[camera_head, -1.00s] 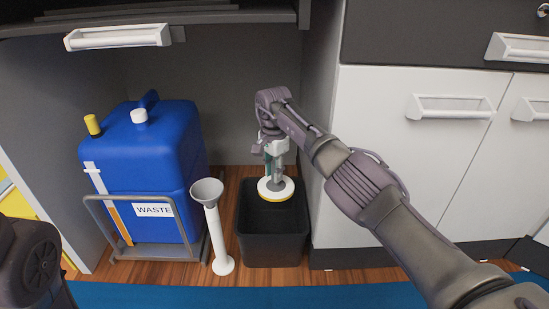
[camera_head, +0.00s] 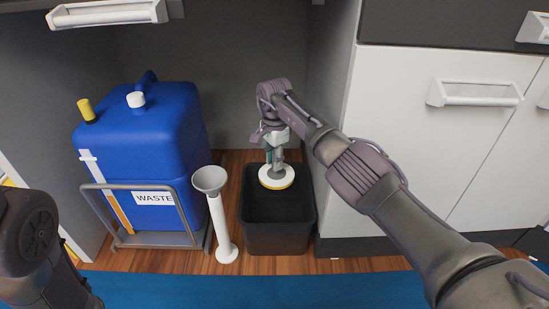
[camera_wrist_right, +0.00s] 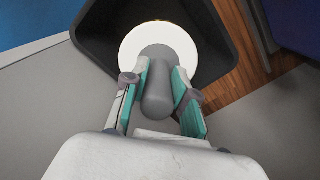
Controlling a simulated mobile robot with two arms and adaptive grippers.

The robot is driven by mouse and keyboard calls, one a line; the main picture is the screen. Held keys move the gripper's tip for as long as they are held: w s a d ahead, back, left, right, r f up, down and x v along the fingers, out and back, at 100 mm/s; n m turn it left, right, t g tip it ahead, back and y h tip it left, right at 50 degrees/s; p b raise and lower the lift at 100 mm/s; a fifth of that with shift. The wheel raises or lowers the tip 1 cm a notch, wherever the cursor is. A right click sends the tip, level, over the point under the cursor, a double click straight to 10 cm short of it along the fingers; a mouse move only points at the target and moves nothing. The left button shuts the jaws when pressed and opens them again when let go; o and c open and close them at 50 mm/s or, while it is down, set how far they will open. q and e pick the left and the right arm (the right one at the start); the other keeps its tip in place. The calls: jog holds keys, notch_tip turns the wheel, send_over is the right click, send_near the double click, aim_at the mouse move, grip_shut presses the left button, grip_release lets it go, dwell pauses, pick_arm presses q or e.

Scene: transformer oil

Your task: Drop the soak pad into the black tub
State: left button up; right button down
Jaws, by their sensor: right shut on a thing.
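The soak pad (camera_head: 277,181) is a round white disc with a yellow edge and a grey grip on top. My right gripper (camera_head: 274,158) is shut on its grey grip and holds it over the opening of the black tub (camera_head: 278,235). In the right wrist view, the teal-and-white fingers of the gripper (camera_wrist_right: 158,88) close on both sides of the grip; the white pad (camera_wrist_right: 190,42) lies in front of the dark tub (camera_wrist_right: 98,28). The left arm shows at the lower left, but its gripper is out of view.
A blue waste canister (camera_head: 150,150) stands in a grey frame at the left. A white funnel stand (camera_head: 222,215) is close to the tub's left side. A white cabinet (camera_head: 430,150) stands on the right. A blue mat (camera_head: 220,290) lies in front on the wooden floor.

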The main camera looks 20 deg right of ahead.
notch_tip(320, 180, down, 11)
jog(key=b, duration=0.8)
jog(key=c, duration=0.8)
grip_release()
jog(key=shift+c, duration=0.2)
